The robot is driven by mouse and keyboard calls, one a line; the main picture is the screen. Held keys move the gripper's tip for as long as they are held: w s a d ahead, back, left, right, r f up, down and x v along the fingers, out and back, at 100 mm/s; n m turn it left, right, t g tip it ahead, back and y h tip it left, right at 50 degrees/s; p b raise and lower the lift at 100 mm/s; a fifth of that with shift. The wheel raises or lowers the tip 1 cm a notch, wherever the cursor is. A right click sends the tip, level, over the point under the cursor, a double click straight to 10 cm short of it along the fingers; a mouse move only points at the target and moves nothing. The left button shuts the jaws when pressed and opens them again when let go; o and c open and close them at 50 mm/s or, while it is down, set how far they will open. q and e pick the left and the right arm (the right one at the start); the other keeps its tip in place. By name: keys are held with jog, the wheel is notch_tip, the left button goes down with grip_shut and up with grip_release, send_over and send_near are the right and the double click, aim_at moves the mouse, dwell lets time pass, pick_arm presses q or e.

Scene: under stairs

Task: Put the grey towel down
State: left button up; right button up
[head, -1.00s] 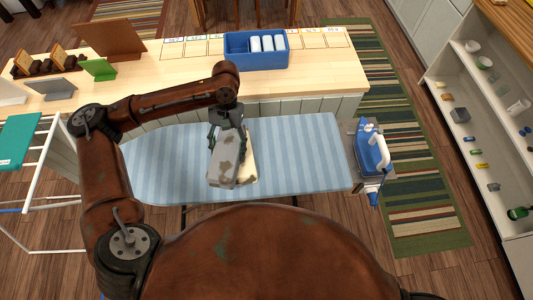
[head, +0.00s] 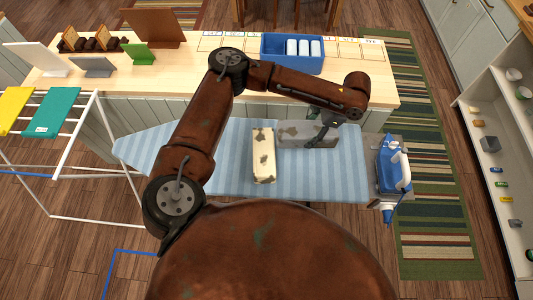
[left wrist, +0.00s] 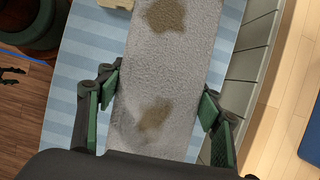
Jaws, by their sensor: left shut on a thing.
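The grey towel (head: 300,134) is a long folded piece with brown stains. My right gripper is not in view.
A stained cream towel (head: 263,165) lies on the board just left of the grey one. A blue iron (head: 390,165) stands at the board's right end. The counter behind holds a blue divided bin (head: 270,58). A white drying rack (head: 75,145) stands at left.

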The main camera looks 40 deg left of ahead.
pick_arm(q)
jog(key=shift+w+f+m, duration=0.4)
jog(key=shift+f, duration=0.1)
notch_tip(320, 180, down, 4)
jog(key=shift+f, duration=0.75)
notch_tip(320, 180, down, 3)
jog(key=shift+f, duration=0.25)
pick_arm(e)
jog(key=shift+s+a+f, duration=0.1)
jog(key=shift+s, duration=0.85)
pick_arm(q)
jog(key=o, duration=1.7)
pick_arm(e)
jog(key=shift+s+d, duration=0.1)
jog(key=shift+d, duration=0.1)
